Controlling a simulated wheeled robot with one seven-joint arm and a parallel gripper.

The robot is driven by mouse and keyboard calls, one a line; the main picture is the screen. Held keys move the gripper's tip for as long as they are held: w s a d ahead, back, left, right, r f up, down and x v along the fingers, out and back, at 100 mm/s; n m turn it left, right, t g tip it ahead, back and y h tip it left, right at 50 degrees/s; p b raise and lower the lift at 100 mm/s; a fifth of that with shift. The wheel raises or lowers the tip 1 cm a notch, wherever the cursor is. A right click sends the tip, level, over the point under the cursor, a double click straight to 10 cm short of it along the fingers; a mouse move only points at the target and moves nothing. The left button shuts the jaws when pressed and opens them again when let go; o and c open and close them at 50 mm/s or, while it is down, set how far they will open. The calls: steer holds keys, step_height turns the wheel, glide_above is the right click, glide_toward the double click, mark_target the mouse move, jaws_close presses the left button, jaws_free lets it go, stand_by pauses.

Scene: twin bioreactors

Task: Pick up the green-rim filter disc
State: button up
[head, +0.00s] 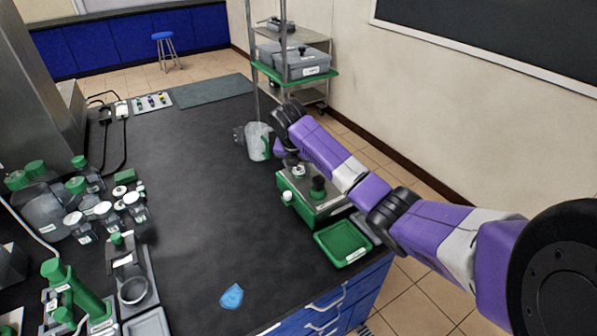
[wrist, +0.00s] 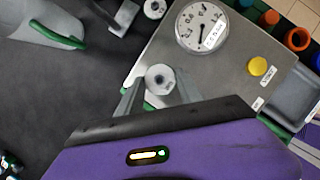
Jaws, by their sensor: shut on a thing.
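My gripper (wrist: 160,80) has its two grey fingers on either side of a small round pale piece (wrist: 159,77) with a darker hub, and is shut on it. I cannot make out a green rim on this piece, so I cannot tell for certain that it is the filter disc. In the head view my gripper (head: 290,155) reaches down at the far end of a grey-topped unit with a green base (head: 322,205). The unit's grey top (wrist: 225,70) lies below the fingers in the wrist view. The fingertips are small and partly hidden by the arm in the head view.
The unit carries a dial gauge (wrist: 203,27) and a yellow button (wrist: 257,66). A clear jug with green handle (head: 257,141) stands beyond it, a green tray (head: 342,243) nearer. Bottles (head: 105,212) crowd the left. The dark bench middle (head: 200,180) is clear.

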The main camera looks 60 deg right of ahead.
steer(key=shift+r, duration=0.15)
step_height(320, 180, up, 19)
step_height(320, 180, up, 4)
steer(key=p, duration=0.3)
glide_above(298, 171)
stand_by(0.7)
steer(key=shift+f, duration=0.2)
